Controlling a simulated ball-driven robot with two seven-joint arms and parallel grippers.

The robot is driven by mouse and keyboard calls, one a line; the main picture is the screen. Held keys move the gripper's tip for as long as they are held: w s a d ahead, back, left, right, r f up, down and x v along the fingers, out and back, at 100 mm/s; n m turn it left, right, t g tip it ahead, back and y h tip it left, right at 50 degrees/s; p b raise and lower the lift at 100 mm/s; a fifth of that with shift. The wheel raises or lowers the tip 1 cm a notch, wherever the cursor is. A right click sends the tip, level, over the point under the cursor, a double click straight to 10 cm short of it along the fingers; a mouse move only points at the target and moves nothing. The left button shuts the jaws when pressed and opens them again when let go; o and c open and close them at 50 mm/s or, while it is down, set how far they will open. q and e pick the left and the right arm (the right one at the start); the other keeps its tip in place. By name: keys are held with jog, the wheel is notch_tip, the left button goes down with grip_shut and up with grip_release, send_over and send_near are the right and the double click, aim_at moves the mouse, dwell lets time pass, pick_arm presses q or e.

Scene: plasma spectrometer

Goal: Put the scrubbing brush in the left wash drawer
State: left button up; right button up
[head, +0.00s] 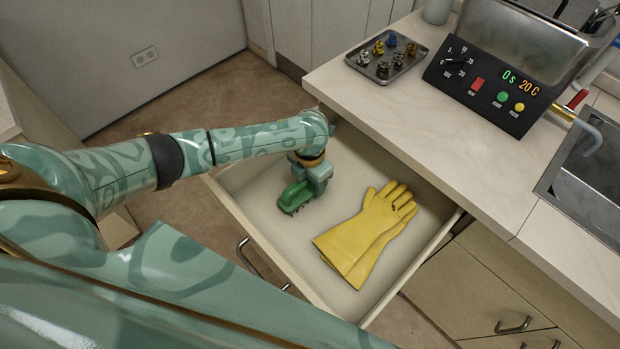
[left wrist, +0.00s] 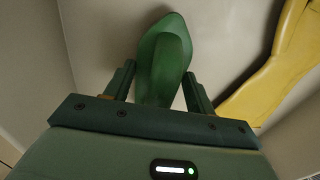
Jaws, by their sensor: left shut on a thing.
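The green scrubbing brush (head: 296,198) is inside the open wash drawer (head: 342,172), toward its left end. My left gripper (head: 310,180) is shut on the brush, reaching down into the drawer. In the left wrist view the brush (left wrist: 165,62) sits between the two fingers of the gripper (left wrist: 158,84), its rounded end pointing away from me. The drawer floor shows close behind it, but I cannot tell whether the brush touches it. My right gripper is not in view.
Yellow gloves (head: 366,232) lie in the drawer, right of the brush and apart from it. The countertop (head: 440,140) overhangs the drawer's back. It carries a tray (head: 388,62) of small parts and a black control panel (head: 487,85). A sink (head: 590,185) is at far right.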

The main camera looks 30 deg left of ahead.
pick_arm(q)
jog(key=o, duration=1)
jog(key=shift+c, duration=0.2)
notch_tip(320, 180, up, 12)
jog(key=p, duration=0.5)
jog(key=shift+r, duration=0.1)
